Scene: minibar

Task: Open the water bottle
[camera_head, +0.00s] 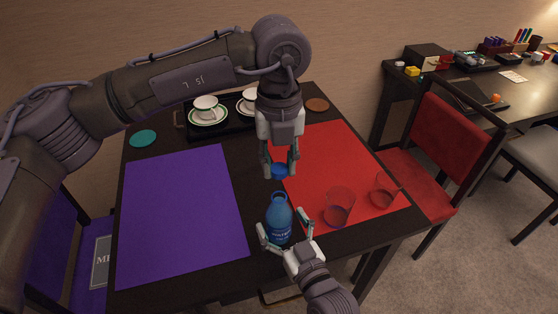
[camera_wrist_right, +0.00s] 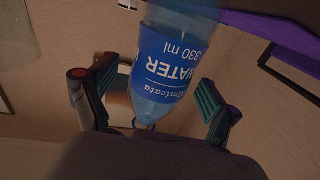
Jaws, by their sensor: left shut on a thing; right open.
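The blue water bottle (camera_head: 279,218) stands upright near the front edge of the dark table, its neck bare. My left gripper (camera_head: 280,168) is shut on the blue cap (camera_head: 280,172) and holds it above the bottle, apart from the neck. My right gripper (camera_head: 284,229) is open, with one finger on each side of the bottle's lower part. In the right wrist view the bottle (camera_wrist_right: 165,70) appears upside down between the open fingers of the right gripper (camera_wrist_right: 152,92), with gaps visible beside it.
A purple mat (camera_head: 180,215) lies left and a red mat (camera_head: 335,165) right on the table. Two glasses (camera_head: 338,207) (camera_head: 383,190) stand on the red mat, right of the bottle. A tray (camera_head: 232,125) with cups is at the back. A red chair (camera_head: 420,180) stands right.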

